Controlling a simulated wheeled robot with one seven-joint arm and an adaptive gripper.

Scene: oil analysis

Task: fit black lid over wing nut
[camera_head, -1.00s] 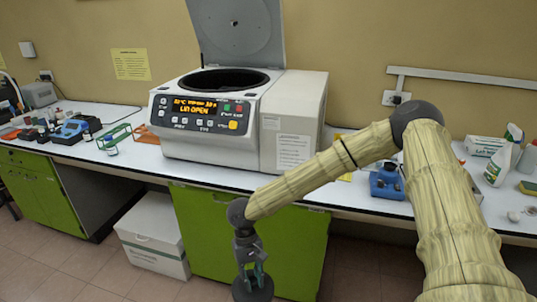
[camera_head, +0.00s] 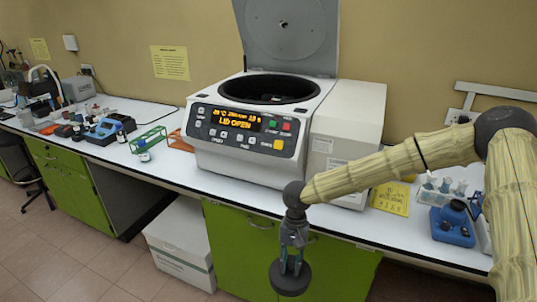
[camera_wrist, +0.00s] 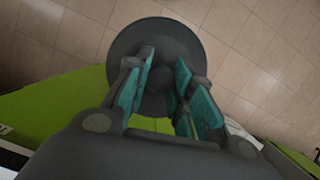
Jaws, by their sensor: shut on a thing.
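My gripper (camera_head: 291,262) is shut on the black lid (camera_head: 290,278), a round dark disc hanging below the fingers in front of the green cabinet. In the wrist view the lid (camera_wrist: 125,45) shows beyond the teal finger pads of my gripper (camera_wrist: 163,88), which close on its middle part. The centrifuge (camera_head: 262,128) stands on the bench with its hinged cover raised, its round bowl (camera_head: 270,88) open, and its display reading "LID OPEN". The wing nut cannot be made out; the inside of the bowl is dark.
The white bench (camera_head: 185,176) has its front edge between my gripper and the centrifuge. A green rack (camera_head: 148,138) and an orange rack (camera_head: 180,140) stand left of the centrifuge. A blue device (camera_head: 453,222) stands at the right. A white box (camera_head: 182,243) is on the floor.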

